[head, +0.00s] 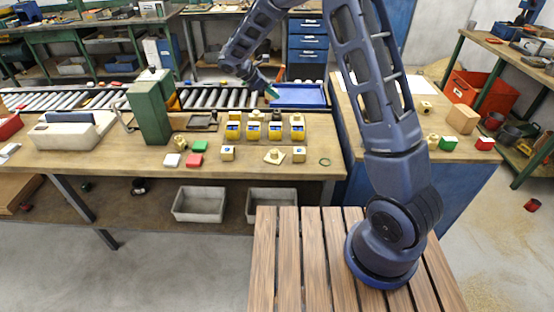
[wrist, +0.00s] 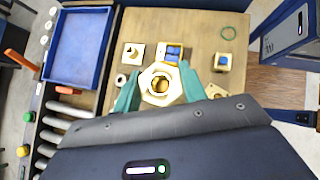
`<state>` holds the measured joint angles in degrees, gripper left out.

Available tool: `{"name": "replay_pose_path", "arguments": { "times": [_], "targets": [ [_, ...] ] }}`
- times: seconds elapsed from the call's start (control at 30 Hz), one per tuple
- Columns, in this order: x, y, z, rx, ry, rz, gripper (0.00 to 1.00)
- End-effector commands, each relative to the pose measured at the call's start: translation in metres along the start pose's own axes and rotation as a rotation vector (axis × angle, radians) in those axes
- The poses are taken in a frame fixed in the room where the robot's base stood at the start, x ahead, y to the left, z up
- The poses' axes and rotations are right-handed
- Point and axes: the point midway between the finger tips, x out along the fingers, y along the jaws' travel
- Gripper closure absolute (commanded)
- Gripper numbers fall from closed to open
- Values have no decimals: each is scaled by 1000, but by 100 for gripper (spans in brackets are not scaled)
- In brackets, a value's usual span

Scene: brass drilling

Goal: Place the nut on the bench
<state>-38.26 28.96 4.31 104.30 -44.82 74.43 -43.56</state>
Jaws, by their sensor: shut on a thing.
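A brass hexagonal nut (wrist: 160,84) with a round hole sits between the two teal fingertips of my gripper (wrist: 158,90) in the wrist view. The gripper is shut on it, and bench top shows around and behind it. In the head view my gripper (head: 271,92) is over the back of the bench, by the roller conveyor and the blue tray; I cannot make out the nut there. The wooden bench (head: 320,135) runs across the head view, and its top also shows in the wrist view (wrist: 203,32).
The blue tray (head: 298,96) is beside the rollers (head: 225,98). Several brass parts and yellow-blue pieces (head: 275,131) stand on the bench, with a green ring (head: 324,162) near its right end. A green block (head: 150,112) stands further left. Some bare bench lies between these parts.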

Motion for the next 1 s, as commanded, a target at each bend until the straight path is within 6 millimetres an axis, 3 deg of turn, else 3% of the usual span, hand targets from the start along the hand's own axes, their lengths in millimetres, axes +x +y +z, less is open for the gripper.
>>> {"name": "replay_pose_path", "arguments": {
  "times": [0.03, 0.2, 0.4, 0.53, 0.67, 1.0],
  "targets": [
    [-14, -13, -16, -8, 0, 8, 94],
    [-48, -56, -58, -22, 1, 22, 94],
    [-73, -96, -90, -33, 1, 34, 94],
    [-81, -110, -100, -35, 1, 38, 94],
    [-79, -116, -108, -39, 0, 38, 94],
    [-32, -116, -156, -40, 0, 37, 94]
  ]
}}
